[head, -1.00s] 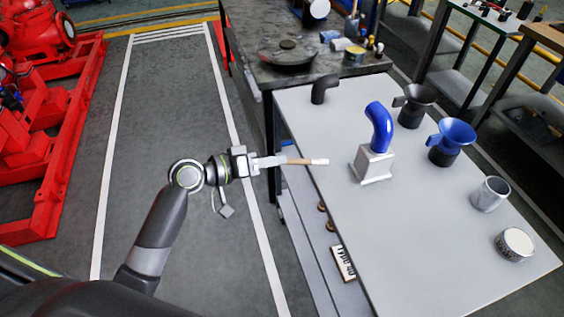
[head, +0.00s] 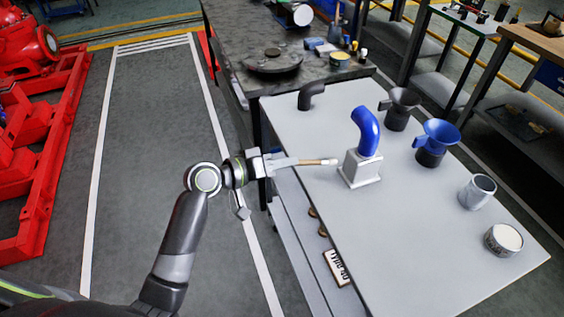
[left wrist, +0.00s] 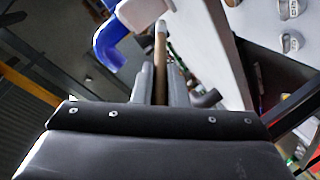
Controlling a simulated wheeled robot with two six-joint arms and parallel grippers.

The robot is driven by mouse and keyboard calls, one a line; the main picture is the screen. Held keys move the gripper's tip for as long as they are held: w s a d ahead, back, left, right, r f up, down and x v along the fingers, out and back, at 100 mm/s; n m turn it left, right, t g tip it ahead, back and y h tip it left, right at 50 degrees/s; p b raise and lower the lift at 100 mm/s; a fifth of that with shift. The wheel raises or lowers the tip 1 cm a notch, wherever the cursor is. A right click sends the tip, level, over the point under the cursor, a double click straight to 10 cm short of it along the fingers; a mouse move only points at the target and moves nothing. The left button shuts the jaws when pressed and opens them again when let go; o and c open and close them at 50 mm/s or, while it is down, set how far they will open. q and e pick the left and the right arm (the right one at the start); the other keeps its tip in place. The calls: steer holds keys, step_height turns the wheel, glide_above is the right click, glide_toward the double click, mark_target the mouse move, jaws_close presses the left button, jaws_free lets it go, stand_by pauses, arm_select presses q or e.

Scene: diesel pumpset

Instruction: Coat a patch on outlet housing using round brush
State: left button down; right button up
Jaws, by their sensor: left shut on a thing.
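The outlet housing, a blue elbow pipe (head: 367,128) on a light grey square block (head: 360,170), stands upright on the white-topped table. My left gripper (head: 287,163) is shut on a round brush (head: 312,162) with a wooden handle and pale tip. The brush points right, its tip close to the left face of the block; I cannot tell whether they touch. In the left wrist view the brush (left wrist: 160,62) runs forward from between the fingers, and the blue elbow (left wrist: 112,38) is to its left. My right gripper is not in view.
On the table (head: 395,265) stand a dark elbow (head: 312,94), a black funnel-topped cup (head: 398,110), a blue funnel-topped cup (head: 435,142), a grey mug (head: 477,191) and an open tin with pale contents (head: 503,240). A dark workbench (head: 300,75) adjoins behind. The table's front is clear.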

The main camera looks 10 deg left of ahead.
arm_select(q)
steer(key=shift+w+d, duration=0.45)
steer(key=shift+d, duration=0.25)
stand_by(0.6)
